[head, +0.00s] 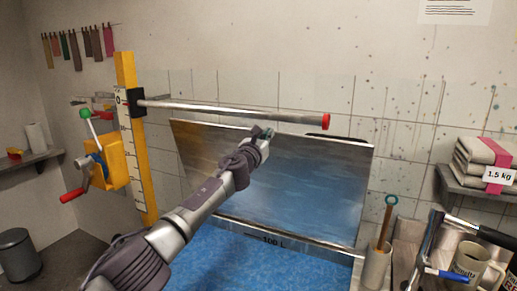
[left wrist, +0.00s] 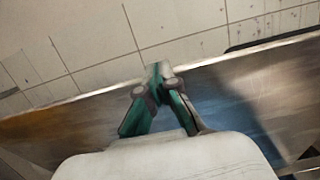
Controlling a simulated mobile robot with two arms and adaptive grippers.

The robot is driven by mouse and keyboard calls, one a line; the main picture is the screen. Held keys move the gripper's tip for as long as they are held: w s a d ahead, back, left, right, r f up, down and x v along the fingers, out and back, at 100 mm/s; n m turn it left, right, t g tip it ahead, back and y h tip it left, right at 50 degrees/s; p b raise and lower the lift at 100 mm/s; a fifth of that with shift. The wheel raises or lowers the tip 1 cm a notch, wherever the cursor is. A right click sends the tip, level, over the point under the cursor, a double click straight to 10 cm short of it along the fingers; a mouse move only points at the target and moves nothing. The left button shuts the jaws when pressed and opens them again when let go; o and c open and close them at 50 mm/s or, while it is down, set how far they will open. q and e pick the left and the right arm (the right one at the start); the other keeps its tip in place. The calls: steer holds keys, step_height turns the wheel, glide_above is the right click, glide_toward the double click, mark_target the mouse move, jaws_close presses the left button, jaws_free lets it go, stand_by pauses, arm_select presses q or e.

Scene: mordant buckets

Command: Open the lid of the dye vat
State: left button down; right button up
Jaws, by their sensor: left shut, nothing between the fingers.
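The dye vat (head: 267,241) is at the bottom middle of the head view, marked "100 L", with blue liquid (head: 230,272) inside. Its metal lid (head: 310,185) stands raised and tilted at the vat's back, near the tiled wall. My left gripper (head: 266,133) is shut and empty at the lid's upper edge. In the left wrist view its fingertips (left wrist: 158,72) meet at the edge of the lid (left wrist: 245,85); I cannot tell whether they touch it. My right gripper is not in view.
A metal bar with a red end (head: 240,112) reaches from a yellow post (head: 137,150) across above the lid. A yellow crank box (head: 110,160) is at left. A brush in a holder (head: 376,265) and mugs (head: 474,262) stand at right.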

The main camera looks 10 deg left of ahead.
arm_select(q)
steer(key=f+v, duration=0.1)
steer(key=v, duration=1)
steer(key=s+d+f+n+g+y, duration=0.2)
steer(key=s+f+n+g, duration=0.1)
steer(key=s+f+n, duration=0.75)
steer(key=s+d+f+n+g+y, duration=0.1)
steer(key=s+f+n+g, duration=0.1)
steer(key=s+f+n, duration=0.8)
steer(key=s+a+f+n+g+y, duration=0.1)
steer(key=s+a+f+n+g, duration=0.25)
steer(key=s+f+n, duration=0.45)
steer(key=s+a+f+n+g+y, duration=0.1)
steer(key=s+a+f+n+g, duration=0.3)
steer(key=s, duration=0.8)
steer(key=s+a+f+n+g+y, duration=0.1)
steer(key=s+a+f+n+g, duration=0.2)
steer(key=s+a+f+n, duration=0.5)
steer(key=s+d+f+m+g+b, duration=0.1)
steer(key=s+f+m, duration=0.1)
steer(key=f, duration=1.2)
steer(key=s+d+f+m+b, duration=0.1)
steer(key=f+b, duration=0.1)
steer(key=f, duration=1.1)
steer(key=s+a+f+g+b, duration=0.1)
steer(key=s+a+f+b, duration=0.1)
steer(key=s+f, duration=1.5)
step_height(320, 180, down, 2)
steer(key=shift+s+a+f, duration=0.1)
steer(key=shift+s+a, duration=0.15)
